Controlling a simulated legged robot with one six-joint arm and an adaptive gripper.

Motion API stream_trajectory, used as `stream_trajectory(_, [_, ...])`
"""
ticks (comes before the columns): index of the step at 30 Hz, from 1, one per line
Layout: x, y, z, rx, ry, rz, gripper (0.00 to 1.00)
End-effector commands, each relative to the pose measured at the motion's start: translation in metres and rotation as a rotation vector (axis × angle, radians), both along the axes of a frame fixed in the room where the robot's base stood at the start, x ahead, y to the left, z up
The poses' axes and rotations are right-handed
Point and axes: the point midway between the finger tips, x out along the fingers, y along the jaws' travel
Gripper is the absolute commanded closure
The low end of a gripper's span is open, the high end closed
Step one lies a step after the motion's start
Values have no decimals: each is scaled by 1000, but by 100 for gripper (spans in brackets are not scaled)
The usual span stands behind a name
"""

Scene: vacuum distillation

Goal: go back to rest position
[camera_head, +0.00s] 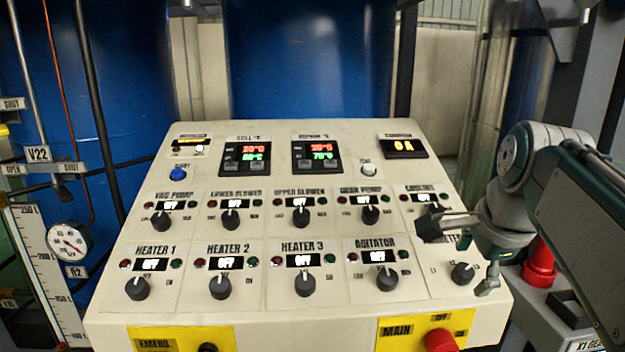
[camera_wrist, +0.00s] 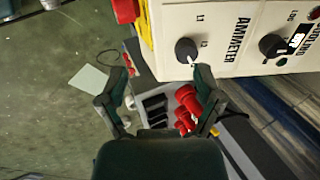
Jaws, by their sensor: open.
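My gripper (camera_head: 456,254) is at the right side of the beige control panel (camera_head: 255,303), in front of the cooling and ammeter controls. In the wrist view my gripper (camera_wrist: 152,88) has its two fingers spread apart with nothing between them. The ammeter knob (camera_wrist: 186,50) is just beyond the right fingertip; I cannot tell whether they touch. In the head view the ammeter knob (camera_head: 463,273) shows just left of the lower finger. My arm (camera_head: 590,215) comes in from the right edge and hides part of the ammeter label.
Several knobs, such as the agitator knob (camera_head: 387,281), stick out of the panel. Red connectors (camera_wrist: 187,105) lie below the gripper. A gauge (camera_head: 68,241) stands left, and blue tanks (camera_head: 310,60) stand behind.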

Motion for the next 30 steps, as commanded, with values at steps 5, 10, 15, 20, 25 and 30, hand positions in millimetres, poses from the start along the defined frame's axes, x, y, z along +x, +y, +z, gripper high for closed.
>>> stream_trajectory(5, [-35,36,-43,-190,-11,426,16])
stream_trajectory(10, [-68,62,-89,-383,-24,834,16])
stream_trajectory(15, [-99,79,-134,-560,-39,1198,16])
stream_trajectory(20, [-113,86,-156,-653,-46,1378,16])
stream_trajectory(25, [-115,87,-160,-668,-45,1409,16])
stream_trajectory(30, [-114,86,-159,-667,-45,1406,16])
